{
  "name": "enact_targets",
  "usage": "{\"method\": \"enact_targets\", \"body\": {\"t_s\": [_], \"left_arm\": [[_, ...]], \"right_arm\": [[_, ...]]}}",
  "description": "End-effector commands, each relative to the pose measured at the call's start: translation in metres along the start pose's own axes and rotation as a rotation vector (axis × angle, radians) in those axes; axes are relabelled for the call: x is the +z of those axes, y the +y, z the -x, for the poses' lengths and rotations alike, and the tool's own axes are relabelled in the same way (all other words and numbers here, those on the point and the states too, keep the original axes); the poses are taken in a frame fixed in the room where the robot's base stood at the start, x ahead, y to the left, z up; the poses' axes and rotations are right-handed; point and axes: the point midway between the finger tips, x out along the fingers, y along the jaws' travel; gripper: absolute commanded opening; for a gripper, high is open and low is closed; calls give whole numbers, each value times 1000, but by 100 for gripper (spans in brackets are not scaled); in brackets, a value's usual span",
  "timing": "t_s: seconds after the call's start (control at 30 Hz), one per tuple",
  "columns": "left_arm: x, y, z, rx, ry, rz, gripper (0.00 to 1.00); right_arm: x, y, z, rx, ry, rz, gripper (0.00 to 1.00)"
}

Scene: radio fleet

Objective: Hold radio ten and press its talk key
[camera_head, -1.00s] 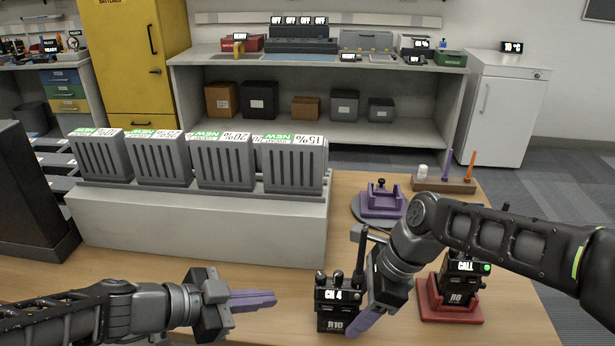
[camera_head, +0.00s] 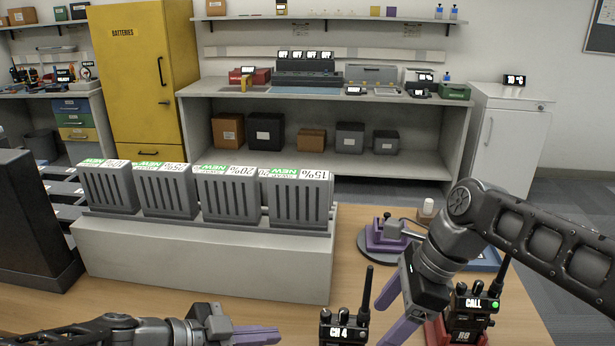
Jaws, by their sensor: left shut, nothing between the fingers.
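Radio ten (camera_head: 343,331), a black handset showing "CH 4", stands on the table at the bottom edge. Its antenna and knobs show; its lower body is cut off, and I cannot make out its talk key. My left gripper (camera_head: 262,336) is shut and empty, apart from the radio on its left. My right gripper (camera_head: 392,311) is open and empty just right of the radio, its two purple fingers spread with a gap between them. I cannot tell whether a finger touches the radio.
Another black radio (camera_head: 466,318) marked R9, showing "CALL", sits in a red stand (camera_head: 437,335) behind my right arm. A purple cradle (camera_head: 379,238) stands on a round grey base behind.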

Motion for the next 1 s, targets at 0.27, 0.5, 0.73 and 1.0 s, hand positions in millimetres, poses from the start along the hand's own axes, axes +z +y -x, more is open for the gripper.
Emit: {"method": "enact_targets", "body": {"t_s": [0.27, 0.5, 0.73, 1.0], "left_arm": [[0, 0, 0, 0, 0, 0, 0], [0, 0, 0, 0, 0, 0, 0], [-11, -3, 6, 0, 0, 0, 0], [-49, -12, 27, 0, 0, 0, 0]], "right_arm": [[0, 0, 31, 0, 0, 0, 71], [0, 0, 32, 1, 0, 0, 71], [5, 0, 43, 0, 0, 0, 71], [22, 0, 84, 1, 0, 0, 71]]}}
